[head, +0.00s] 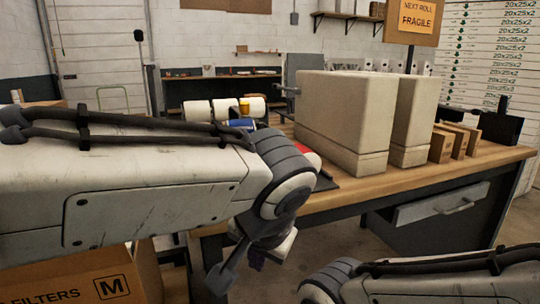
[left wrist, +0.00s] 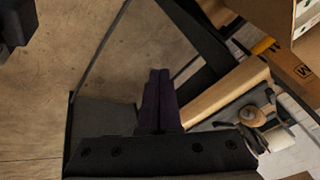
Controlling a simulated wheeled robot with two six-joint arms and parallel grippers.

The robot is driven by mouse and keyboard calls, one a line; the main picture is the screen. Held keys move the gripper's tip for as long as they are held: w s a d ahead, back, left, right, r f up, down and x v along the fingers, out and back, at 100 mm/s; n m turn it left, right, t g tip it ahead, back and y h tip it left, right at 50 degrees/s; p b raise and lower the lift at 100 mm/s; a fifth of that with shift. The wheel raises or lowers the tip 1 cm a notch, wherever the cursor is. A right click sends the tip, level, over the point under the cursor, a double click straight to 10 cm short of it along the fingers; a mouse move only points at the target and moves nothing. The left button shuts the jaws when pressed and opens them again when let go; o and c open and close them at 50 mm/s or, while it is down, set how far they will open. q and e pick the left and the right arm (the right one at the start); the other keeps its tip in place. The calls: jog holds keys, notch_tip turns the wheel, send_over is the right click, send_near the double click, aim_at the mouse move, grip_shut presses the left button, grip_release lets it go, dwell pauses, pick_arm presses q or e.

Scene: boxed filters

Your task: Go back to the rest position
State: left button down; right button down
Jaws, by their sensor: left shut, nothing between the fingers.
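My left arm reaches across the head view from the left, and its gripper (head: 240,262) hangs in front of the workbench's near edge, pointing down. In the left wrist view the two dark fingers (left wrist: 159,100) of this gripper are together with nothing between them. Part of my right arm shows at the bottom right of the head view, but its gripper is out of the picture.
A wooden-topped workbench (head: 428,184) carries two large beige blocks (head: 343,118) and several small brown boxes (head: 441,146). A cardboard box (head: 75,284) marked FILTERS is at the lower left, below the arm.

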pick_arm(q)
jog(key=s+a+f+m+g+h, duration=0.25)
jog(key=s+f+g, duration=0.25)
jog(key=s+f, duration=0.95)
notch_tip(320, 180, up, 29)
jog(key=p, duration=2.9)
jog(key=shift+w+a, duration=0.15)
jog(key=shift+w, duration=0.1)
